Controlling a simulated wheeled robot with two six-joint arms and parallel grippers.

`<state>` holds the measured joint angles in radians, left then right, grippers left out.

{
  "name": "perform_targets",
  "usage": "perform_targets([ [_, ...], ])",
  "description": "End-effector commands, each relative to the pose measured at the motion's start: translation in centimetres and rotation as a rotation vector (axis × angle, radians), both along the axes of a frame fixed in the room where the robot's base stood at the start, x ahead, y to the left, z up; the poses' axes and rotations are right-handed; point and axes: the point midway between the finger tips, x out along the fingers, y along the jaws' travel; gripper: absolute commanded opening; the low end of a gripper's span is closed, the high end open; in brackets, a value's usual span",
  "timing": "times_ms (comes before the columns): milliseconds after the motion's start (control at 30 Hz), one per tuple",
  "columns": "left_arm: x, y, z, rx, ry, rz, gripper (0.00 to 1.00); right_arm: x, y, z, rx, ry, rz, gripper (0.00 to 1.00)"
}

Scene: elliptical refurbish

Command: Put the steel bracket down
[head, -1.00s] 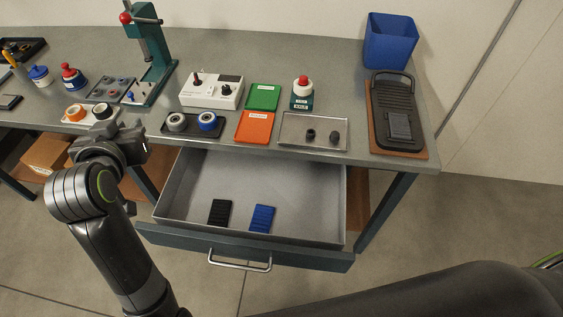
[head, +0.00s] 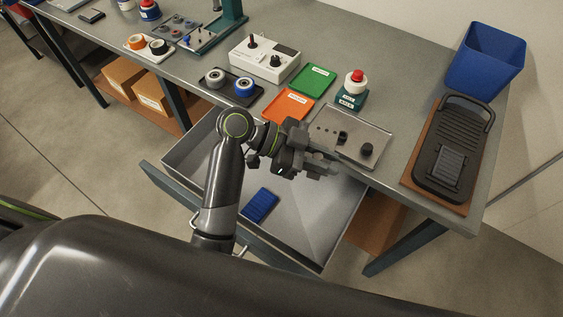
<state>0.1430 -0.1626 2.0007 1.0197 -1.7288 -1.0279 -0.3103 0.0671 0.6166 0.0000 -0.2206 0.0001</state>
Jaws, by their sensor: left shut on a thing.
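My left gripper (head: 322,164) is over the right part of the open drawer, at the front edge of the metal tray (head: 376,133). It is shut on a grey metal piece, taken as the steel bracket (head: 333,160). The piece is small and hard to tell from the fingers; most of it is hidden. Whether it touches the tray or is above it, I cannot tell. Two dark knobs (head: 366,150) stand in the tray. My right gripper is not in view.
The drawer (head: 322,215) is pulled out below, with a blue ribbed block (head: 260,205) in it. An orange bin (head: 288,105), a green bin (head: 312,79) and a red-button box (head: 352,92) border the tray. A black ribbed holder (head: 450,145) lies right.

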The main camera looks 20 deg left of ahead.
Motion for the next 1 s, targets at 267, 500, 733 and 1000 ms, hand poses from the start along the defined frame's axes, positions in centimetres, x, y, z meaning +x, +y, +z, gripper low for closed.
perform_targets([
  [267,-2.8,-1.6,-0.6,-0.003,-0.003,-0.246,0.00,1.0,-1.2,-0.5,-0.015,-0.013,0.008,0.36],
  [500,-3.1,-1.7,-4.8,-0.002,0.006,-0.260,0.00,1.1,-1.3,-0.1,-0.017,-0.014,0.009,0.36],
  [733,-3.1,-1.6,-10.7,-0.001,0.004,-0.259,0.00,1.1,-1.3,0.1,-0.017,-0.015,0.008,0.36],
  [1000,-3.0,-1.7,-14.2,-0.002,-0.002,-0.258,0.00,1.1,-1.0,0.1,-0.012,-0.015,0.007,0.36],
])
